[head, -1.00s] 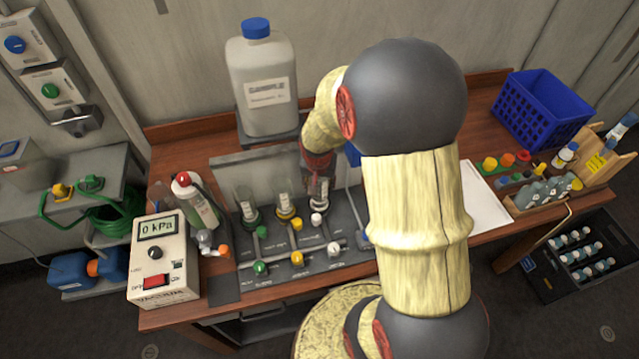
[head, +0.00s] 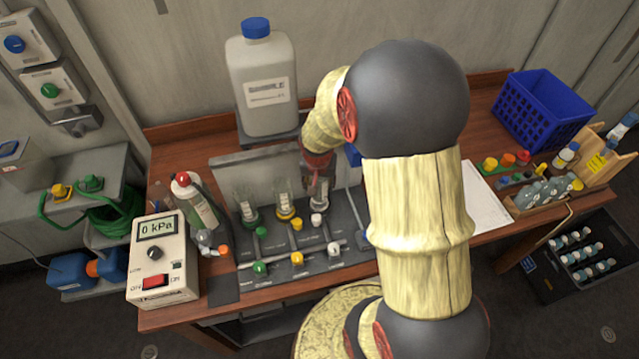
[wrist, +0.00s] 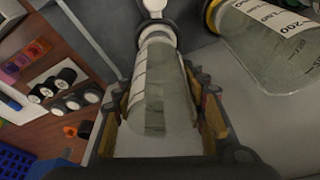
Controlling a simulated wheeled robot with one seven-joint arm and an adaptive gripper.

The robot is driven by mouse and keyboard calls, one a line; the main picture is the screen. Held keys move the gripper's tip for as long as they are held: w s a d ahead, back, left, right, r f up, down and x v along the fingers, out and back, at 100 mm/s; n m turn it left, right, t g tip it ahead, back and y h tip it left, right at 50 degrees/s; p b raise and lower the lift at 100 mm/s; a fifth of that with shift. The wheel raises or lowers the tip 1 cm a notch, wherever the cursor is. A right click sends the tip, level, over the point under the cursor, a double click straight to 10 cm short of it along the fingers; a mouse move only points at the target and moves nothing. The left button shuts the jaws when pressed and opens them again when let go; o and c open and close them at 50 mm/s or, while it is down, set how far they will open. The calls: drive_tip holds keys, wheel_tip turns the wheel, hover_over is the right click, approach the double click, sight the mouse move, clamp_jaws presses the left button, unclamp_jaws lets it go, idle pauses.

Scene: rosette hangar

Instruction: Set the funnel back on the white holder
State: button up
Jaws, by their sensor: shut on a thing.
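My gripper (wrist: 162,125) is shut on the clear glass funnel (wrist: 158,85), with one finger on each side. In the head view, my gripper (head: 318,165) is over the right-hand station of the grey manifold, and the funnel (head: 320,188) shows below it, partly hidden by the gripper. A grey-white collar (wrist: 156,35) is at the funnel's far end in the wrist view, with a white knob beyond it. The white knob (head: 317,220) also shows in the head view. I cannot tell whether the funnel touches the holder.
Funnels stand on the green holder (head: 249,213) and yellow holder (head: 285,211) left of my gripper; the yellow one is close. A white sample jug (head: 262,85) stands behind. The gauge box (head: 160,260) is left, the blue crate (head: 541,108) right.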

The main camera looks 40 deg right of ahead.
drive_tip(key=shift+f+b, duration=0.35)
drive_tip(key=shift+b, duration=0.2)
idle(0.8)
drive_tip(key=o, duration=1.2)
drive_tip(key=shift+o, duration=1.4)
drive_tip(key=shift+o, duration=0.7)
drive_tip(key=shift+r, duration=0.2)
drive_tip(key=shift+r+p, duration=2.45)
drive_tip(key=shift+r, duration=1.15)
